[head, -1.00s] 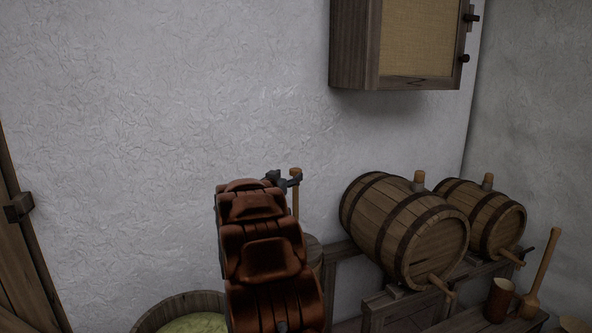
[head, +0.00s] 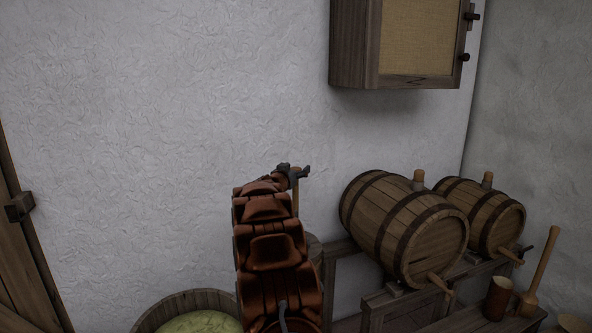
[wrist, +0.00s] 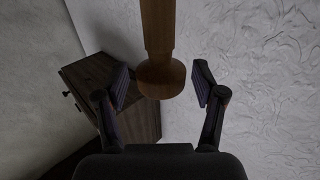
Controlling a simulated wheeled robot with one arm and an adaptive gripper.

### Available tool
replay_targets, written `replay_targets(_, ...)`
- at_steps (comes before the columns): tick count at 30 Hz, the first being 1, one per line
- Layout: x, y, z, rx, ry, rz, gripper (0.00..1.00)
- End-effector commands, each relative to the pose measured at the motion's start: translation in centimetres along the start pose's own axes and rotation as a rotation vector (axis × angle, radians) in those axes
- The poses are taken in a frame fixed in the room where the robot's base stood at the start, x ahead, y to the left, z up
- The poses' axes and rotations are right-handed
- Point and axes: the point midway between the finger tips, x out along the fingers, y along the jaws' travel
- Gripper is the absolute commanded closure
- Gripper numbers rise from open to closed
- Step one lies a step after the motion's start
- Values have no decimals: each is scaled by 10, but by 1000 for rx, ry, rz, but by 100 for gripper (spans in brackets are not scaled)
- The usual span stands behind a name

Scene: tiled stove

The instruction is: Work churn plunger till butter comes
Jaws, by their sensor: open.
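The churn plunger's wooden staff (head: 295,203) stands upright out of the churn (head: 314,248), which is mostly hidden behind my arm. My gripper (head: 293,172) is at the staff's top end and partly covers it. In the wrist view, the staff (wrist: 158,25) comes down from the top edge and ends in a rounded knob (wrist: 161,80). My open gripper (wrist: 161,86) has one finger on each side of the knob, with a visible gap on both sides. Any butter inside the churn is out of sight.
Two barrels (head: 405,230) lie on a stand at the right, with a mug (head: 499,298) and a wooden masher (head: 540,270) nearby. A wall cabinet (head: 350,50) hangs above and also shows in the wrist view (wrist: 140,118). A tub (head: 165,308) stands at lower left.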

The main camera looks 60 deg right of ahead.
Motion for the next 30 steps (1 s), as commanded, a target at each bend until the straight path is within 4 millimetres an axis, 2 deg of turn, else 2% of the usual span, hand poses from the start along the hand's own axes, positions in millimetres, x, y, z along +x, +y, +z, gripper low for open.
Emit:
replay_targets(3, 0, 0, 0, 0, 0, 0, 33)
replay_targets(22, 0, 1, 0, 1, 0, 2, 98)
replay_targets(30, 0, 1, 0, 1, 0, 3, 100)
